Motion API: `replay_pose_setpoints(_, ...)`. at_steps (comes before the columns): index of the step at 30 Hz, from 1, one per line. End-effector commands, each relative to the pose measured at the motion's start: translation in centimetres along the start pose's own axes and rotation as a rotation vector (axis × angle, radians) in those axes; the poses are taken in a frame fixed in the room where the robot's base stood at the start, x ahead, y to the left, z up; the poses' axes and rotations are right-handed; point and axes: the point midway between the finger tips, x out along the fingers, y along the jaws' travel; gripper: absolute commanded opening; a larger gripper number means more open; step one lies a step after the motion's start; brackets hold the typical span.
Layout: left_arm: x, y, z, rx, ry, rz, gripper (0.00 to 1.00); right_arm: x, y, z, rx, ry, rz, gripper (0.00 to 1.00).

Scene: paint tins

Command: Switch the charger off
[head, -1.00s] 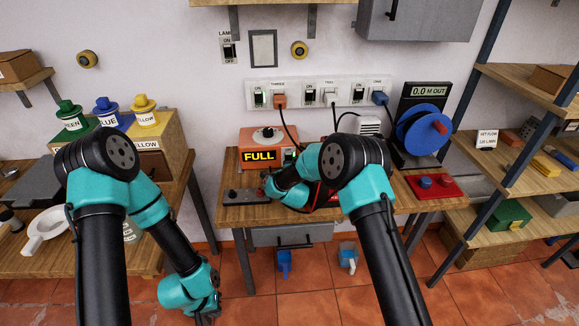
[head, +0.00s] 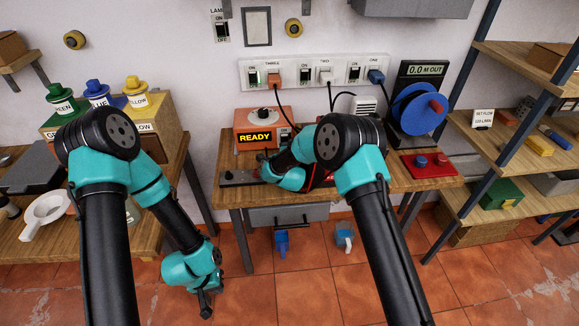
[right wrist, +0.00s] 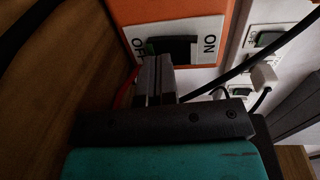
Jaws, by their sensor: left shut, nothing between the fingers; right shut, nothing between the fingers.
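The charger (head: 250,117) is an orange box on the middle bench, with a dial on top and a display (head: 255,138) that reads READY. In the right wrist view its dark rocker switch (right wrist: 178,48) sits on a white plate marked OFF at left and ON at right. My right gripper (right wrist: 155,62) is shut and empty, its fingertips at the switch's OFF side; I cannot tell whether they touch it. My left gripper (head: 205,306) is shut and empty, low over the floor at left.
A socket strip (head: 312,72) with switches and plugged cables runs along the wall above. Paint tins are on the left bench.

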Motion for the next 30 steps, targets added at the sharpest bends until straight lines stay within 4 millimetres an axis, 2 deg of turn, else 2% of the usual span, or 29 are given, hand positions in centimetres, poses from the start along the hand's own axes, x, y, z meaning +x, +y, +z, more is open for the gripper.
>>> replay_pose_setpoints(11, 0.0, 0.0, 0.0, 0.0, 0.0, 0.0, 0.0, -5.5, 0.0, 0.0, -0.001, -0.001, 0.002, 0.0)
replay_pose_setpoints(24, 0.0, 0.0, 0.0, 0.0, 0.0, 0.0, 0.0, -13.1, 0.0, 0.0, -0.002, 0.0, 0.002, 0.0)
replay_pose_setpoints(30, 0.0, 0.0, 0.0, 0.0, 0.0, 0.0, 0.0, -15.7, 0.0, -0.1, -0.001, 0.0, 0.001, 0.0)
